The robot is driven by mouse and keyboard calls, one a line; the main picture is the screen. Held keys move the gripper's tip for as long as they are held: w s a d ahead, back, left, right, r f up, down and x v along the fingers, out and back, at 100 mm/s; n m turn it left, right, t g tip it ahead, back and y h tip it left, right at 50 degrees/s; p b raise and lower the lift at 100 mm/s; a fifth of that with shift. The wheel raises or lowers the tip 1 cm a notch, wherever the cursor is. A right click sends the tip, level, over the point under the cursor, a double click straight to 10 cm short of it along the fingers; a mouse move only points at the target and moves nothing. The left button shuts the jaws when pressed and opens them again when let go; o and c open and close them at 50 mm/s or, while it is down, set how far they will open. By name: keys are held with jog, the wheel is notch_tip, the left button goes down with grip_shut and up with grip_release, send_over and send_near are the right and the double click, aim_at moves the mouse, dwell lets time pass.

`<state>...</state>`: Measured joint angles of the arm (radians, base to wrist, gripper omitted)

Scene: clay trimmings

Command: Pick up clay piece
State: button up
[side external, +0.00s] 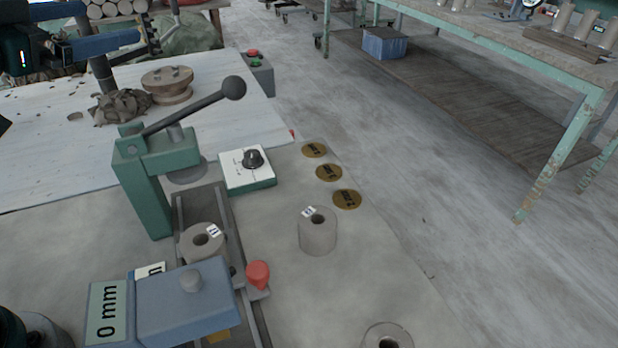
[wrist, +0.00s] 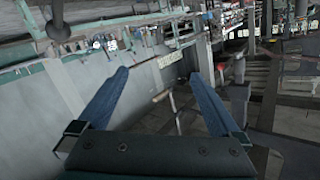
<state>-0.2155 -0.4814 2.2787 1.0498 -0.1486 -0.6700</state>
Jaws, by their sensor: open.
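My gripper (wrist: 160,74) is open in the wrist view, its two blue fingers spread with nothing between them. A dark, crumpled heap of clay trimmings (side external: 121,107) lies on the pale board, below and apart from the fingers in the picture. Grey clay-like cylinders with a hole and a label also show: one in the press channel (side external: 196,246), one on the table (side external: 318,238) and one cut off at the bottom edge (side external: 376,340). I cannot tell which is the named piece.
A green lever press (side external: 150,190) with a long black handle rises mid-table. A white dial box (side external: 249,180) and brass discs (side external: 329,172) lie to its right. A wooden spool (side external: 167,85) stands beside the heap. The table's right side has bare room.

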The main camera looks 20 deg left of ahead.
jog(key=s+d+f+m+g+h, duration=0.1)
jog(key=d+f+m+g+h, duration=0.1)
jog(key=d+f+m+h, duration=0.35)
jog(key=m+g+h, duration=0.3)
jog(key=g+h, duration=0.4)
send_over(187, 240)
jog(key=s+a, duration=0.2)
notch_tip(187, 240, down, 5)
jog(key=shift+n, duration=0.25)
jog(key=f, duration=1.1)
jog(key=shift+w+a+f, duration=0.1)
jog(key=shift+w+f, duration=0.1)
jog(key=shift+f, duration=0.15)
jog(key=shift+f+y, duration=0.25)
jog(key=shift+f, duration=0.5)
jog(key=shift+x, duration=2.55)
grip_shut()
jog(key=shift+r, duration=0.25)
